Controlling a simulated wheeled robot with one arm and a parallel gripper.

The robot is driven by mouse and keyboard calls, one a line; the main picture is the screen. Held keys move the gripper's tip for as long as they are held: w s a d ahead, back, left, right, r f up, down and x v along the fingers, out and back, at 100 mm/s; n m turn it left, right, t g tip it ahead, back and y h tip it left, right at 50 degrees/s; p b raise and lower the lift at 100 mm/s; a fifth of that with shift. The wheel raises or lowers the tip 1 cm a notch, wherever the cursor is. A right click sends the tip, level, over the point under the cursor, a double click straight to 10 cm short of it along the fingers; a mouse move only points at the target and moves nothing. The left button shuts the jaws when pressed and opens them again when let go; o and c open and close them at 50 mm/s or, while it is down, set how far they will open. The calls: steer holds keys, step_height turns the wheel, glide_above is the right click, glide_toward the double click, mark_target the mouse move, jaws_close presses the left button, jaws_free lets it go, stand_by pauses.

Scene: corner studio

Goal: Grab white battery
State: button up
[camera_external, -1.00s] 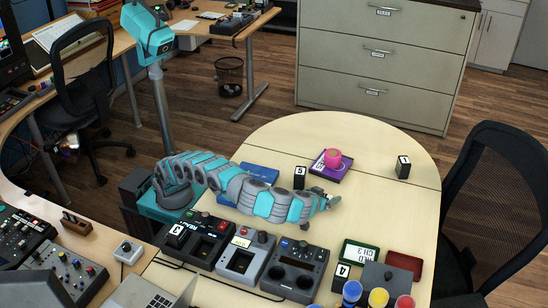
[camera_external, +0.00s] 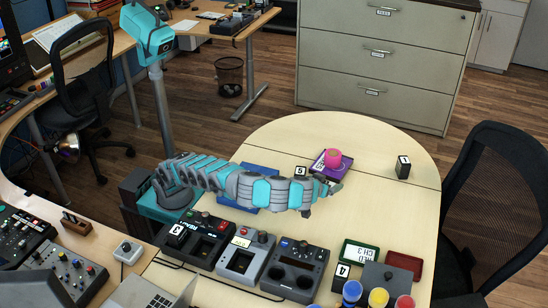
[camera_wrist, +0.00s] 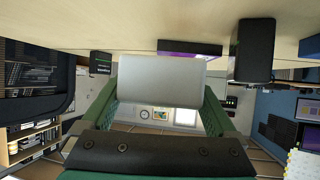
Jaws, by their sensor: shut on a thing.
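The white battery (camera_wrist: 160,80) shows in the wrist view as a plain pale grey-white block. It sits between the two green fingers of my gripper (camera_wrist: 168,100), which is shut on it. The table surface is across the top of that upside-down view, apart from the battery. In the external view my gripper (camera_external: 335,188) is over the round table, just in front of the purple tray (camera_external: 320,168). The battery cannot be made out there.
A pink cup (camera_external: 333,158) stands on the purple tray. Black devices (camera_external: 296,270) line the front, with red (camera_external: 404,264) and green (camera_external: 360,255) trays. The table's right side is fairly clear.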

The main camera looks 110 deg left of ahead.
steer(key=shift+r, duration=0.65)
steer(key=shift+s+f+b, duration=0.1)
steer(key=shift+s+b, duration=1.05)
steer(key=shift+s, duration=0.05)
steer(key=shift+s+b, duration=0.6)
steer(key=shift+s, duration=0.7)
steer(key=shift+s+b, duration=1.75)
steer(key=shift+s, duration=4.75)
